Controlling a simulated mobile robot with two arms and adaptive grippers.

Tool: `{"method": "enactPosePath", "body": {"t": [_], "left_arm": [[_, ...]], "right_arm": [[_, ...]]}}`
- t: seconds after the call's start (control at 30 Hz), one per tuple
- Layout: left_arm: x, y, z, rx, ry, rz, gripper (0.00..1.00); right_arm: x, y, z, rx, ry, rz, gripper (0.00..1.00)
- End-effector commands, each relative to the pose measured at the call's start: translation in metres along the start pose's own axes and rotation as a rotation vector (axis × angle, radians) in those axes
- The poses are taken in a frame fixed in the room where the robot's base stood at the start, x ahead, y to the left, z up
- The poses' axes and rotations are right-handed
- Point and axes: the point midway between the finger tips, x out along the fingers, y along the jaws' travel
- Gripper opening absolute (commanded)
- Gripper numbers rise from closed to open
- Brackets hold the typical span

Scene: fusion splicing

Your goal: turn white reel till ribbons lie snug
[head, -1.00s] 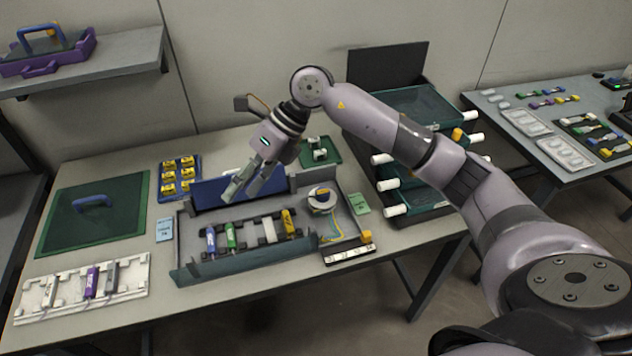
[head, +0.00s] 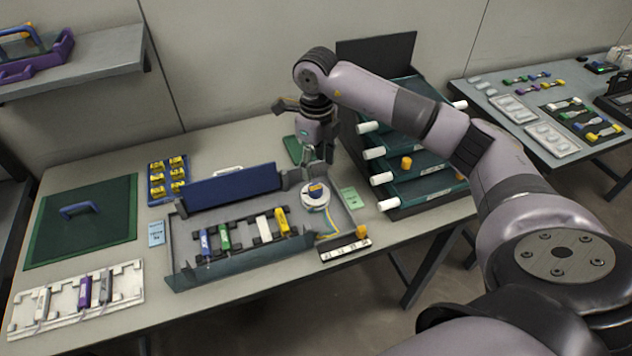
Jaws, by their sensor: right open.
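The white reel (head: 315,198) sits in the right-hand compartment of the grey tray (head: 174,232). A small yellow-orange block shows on top of it. Thin yellow and blue ribbons (head: 325,226) run loosely from the reel toward the tray's front right corner. My right gripper (head: 318,160) is open and points down, just behind and above the reel, apart from it as far as I can tell. Its fingers are small and partly blurred against the tray. My left gripper is not in view.
In the tray's main compartment lie blue, green, white and yellow modules (head: 282,221). A blue panel (head: 234,186) stands along the tray's back. A drawer rack (head: 415,170) with white handles stands right of the tray.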

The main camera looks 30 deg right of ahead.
Motion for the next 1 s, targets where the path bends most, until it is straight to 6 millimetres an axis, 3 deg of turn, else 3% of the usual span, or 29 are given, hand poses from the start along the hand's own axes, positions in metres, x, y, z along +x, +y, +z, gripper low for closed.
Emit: {"method": "enactPosePath", "body": {"t": [0.2,0.4,0.8,1.0], "left_arm": [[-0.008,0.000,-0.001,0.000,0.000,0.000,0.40],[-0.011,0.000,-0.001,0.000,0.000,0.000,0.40],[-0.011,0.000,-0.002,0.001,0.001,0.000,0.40],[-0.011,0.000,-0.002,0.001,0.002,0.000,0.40]], "right_arm": [[0.045,0.001,-0.001,0.000,0.004,0.003,0.49],[0.071,0.001,0.000,0.000,0.001,0.002,0.49],[0.080,0.001,0.001,-0.001,-0.001,0.002,0.49],[0.079,0.001,0.001,-0.001,-0.001,0.002,0.37]]}}
